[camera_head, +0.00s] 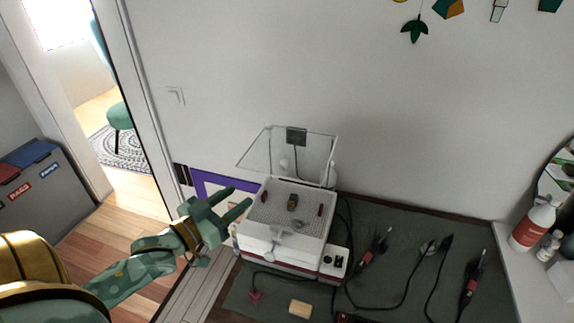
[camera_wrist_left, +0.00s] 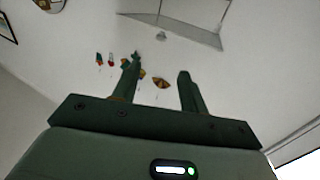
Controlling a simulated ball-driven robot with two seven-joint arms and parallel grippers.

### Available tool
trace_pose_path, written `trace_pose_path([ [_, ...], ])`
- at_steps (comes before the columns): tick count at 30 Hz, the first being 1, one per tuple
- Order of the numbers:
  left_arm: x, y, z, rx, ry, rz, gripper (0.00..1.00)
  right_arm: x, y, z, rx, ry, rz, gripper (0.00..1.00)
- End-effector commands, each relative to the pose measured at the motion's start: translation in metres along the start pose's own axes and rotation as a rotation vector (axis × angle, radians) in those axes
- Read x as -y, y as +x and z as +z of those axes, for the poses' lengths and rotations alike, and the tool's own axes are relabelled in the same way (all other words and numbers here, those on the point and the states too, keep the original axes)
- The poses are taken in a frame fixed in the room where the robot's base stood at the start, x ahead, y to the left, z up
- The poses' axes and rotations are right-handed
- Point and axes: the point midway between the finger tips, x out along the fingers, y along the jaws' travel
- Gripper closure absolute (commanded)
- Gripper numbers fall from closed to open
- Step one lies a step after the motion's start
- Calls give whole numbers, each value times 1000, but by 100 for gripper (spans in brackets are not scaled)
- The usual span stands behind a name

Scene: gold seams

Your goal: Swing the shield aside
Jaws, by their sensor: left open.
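The clear shield (camera_head: 312,152) stands raised and tilted over the back of a white box-shaped machine (camera_head: 272,240), with a dark block on its upper edge. My left gripper (camera_head: 238,197) is open and empty at the left of the machine, its fingers pointing up and right, below and left of the shield. I cannot tell whether it touches the machine. In the left wrist view the open fingers (camera_wrist_left: 158,68) point up with nothing between them. A pale framed panel at the top of that view may be the shield. My right gripper is not in view.
Small parts lie on the machine's perforated top (camera_head: 290,208). Cables and red-and-black hand tools (camera_head: 374,250) lie on the dark mat (camera_head: 410,225) to the right. A wooden block (camera_head: 300,308) lies in front. A red-labelled bottle (camera_head: 533,224) stands far right. The wall is behind.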

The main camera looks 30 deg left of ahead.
Motion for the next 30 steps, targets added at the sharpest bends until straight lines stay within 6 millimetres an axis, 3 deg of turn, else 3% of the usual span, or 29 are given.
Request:
trace_pose_path([
  [12, 1, 101, -1, -3, 4, -1, 57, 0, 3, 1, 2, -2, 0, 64],
  [16, 1, 126, 0, -1, 4, -1, 57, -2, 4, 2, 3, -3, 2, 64],
  [21, 1, 146, 1, 2, 4, -1, 57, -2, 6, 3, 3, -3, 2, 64],
  [30, 0, 151, 1, 3, 4, -1, 57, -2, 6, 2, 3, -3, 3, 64],
])
